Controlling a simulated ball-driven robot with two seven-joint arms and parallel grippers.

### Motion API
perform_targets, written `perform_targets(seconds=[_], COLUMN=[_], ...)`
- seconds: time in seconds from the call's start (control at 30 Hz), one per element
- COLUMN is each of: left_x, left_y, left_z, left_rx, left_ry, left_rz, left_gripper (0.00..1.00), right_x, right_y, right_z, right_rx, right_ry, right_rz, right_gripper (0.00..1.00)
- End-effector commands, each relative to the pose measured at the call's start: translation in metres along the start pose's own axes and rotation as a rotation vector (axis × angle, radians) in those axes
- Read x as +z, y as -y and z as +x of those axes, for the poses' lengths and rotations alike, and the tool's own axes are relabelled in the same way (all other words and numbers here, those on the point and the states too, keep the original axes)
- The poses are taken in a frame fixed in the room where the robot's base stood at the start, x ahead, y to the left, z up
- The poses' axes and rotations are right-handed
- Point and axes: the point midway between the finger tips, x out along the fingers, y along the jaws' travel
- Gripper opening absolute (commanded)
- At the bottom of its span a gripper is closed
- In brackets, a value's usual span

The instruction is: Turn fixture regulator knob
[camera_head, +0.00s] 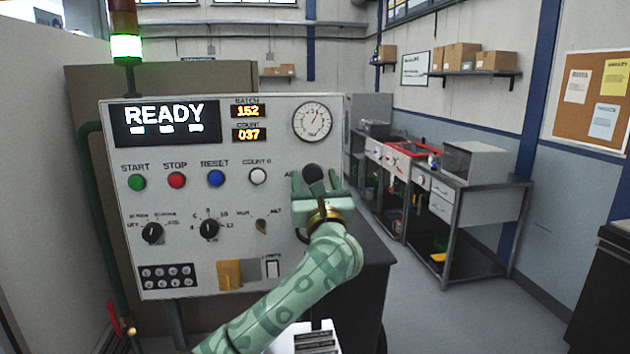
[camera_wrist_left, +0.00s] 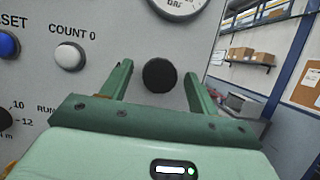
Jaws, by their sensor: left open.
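The round black regulator knob (camera_head: 313,173) is on the right side of the light-grey control panel (camera_head: 222,275), below the dial gauge (camera_head: 312,122). In the left wrist view the knob (camera_wrist_left: 159,74) shows between the fingers, near the middle. My left gripper (camera_head: 314,181) is green, open and in front of the knob, with one finger to each side of it. I cannot tell whether the fingertips reach along its sides, and no contact shows. The gauge is partly visible at the top of the left wrist view (camera_wrist_left: 180,5). My right gripper is not in view.
To the left are green, red, blue and white buttons, the white one (camera_head: 257,176) nearest, with selector knobs (camera_head: 210,229) below. A lit READY display (camera_head: 165,123) is at upper left. A workbench (camera_head: 455,190) stands at the back right, with open floor before it.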

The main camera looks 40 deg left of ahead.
Motion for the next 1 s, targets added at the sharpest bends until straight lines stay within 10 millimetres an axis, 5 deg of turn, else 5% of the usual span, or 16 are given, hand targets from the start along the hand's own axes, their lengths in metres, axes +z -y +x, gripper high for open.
perform_targets(seconds=[0.1,0.27,0.67,1.0], left_x=[0.000,0.000,-0.002,-0.005], left_y=[0.000,0.000,0.001,0.003], left_z=[0.000,0.000,-0.001,-0.002], left_rx=[0.000,0.000,0.019,0.110], left_ry=[0.000,0.001,-0.001,-0.003], left_rz=[0.000,0.000,-0.049,-0.271], left_gripper=[0.60,0.16,0.16,0.16], right_x=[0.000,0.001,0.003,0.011], right_y=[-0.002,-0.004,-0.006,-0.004], right_z=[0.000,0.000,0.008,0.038], right_rx=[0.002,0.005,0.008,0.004], right_ry=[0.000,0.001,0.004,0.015], right_rz=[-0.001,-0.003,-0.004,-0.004], right_gripper=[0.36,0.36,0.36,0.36])
